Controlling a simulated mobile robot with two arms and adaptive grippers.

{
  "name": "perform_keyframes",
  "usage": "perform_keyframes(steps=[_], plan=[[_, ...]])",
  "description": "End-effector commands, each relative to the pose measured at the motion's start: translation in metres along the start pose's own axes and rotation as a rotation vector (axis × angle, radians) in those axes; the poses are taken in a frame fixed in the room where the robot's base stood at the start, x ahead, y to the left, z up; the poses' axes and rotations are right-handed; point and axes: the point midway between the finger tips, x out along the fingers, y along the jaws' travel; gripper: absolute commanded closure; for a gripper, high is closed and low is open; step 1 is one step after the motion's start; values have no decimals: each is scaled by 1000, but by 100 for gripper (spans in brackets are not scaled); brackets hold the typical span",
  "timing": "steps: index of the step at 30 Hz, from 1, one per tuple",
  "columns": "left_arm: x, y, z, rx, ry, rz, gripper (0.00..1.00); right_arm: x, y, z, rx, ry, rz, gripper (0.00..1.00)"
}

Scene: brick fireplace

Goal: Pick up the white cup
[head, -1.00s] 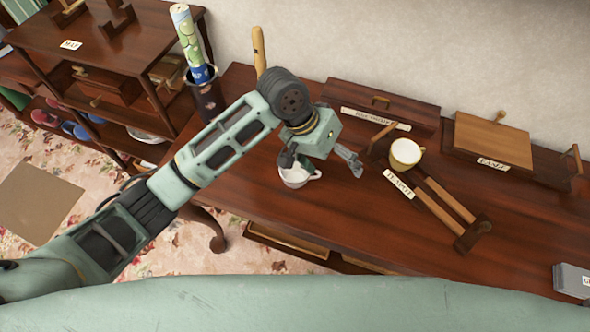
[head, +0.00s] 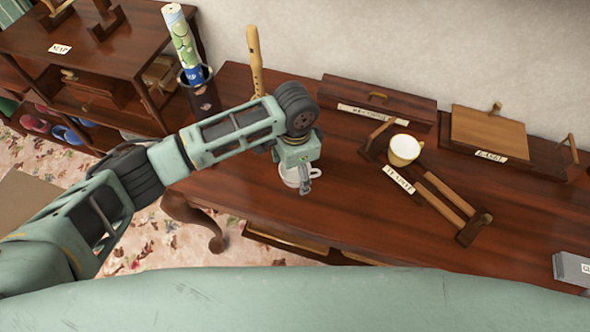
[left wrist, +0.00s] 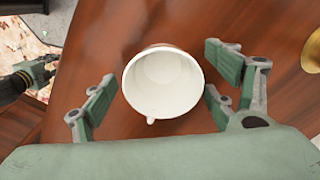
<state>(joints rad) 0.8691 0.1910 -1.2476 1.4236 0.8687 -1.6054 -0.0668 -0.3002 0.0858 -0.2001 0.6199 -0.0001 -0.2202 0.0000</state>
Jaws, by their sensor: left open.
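The white cup (head: 292,178) stands upright on the dark wooden table, partly hidden by my left gripper (head: 301,182) in the head view. In the left wrist view the white cup (left wrist: 163,82) shows from above, empty, with its mouth towards the camera and a small handle at its lower edge.
A wooden flute (head: 255,62) and a dark holder with a rolled map (head: 202,92) are behind. The table front (head: 350,225) is clear.

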Motion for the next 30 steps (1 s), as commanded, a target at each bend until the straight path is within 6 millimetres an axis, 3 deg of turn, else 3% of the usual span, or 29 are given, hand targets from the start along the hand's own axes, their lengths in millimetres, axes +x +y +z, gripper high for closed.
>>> perform_keyframes(steps=[7, 24, 30], plan=[[2, 0, -1, 0, 2, -1, 21, 0, -6, -1, 3, 1, -6, 67], [1, 0, -1, 0, 3, -1, 71, 0, -8, -2, 4, 2, -8, 67], [1, 0, -1, 0, 3, -1, 72, 0, -4, -1, 2, 1, -5, 67]])
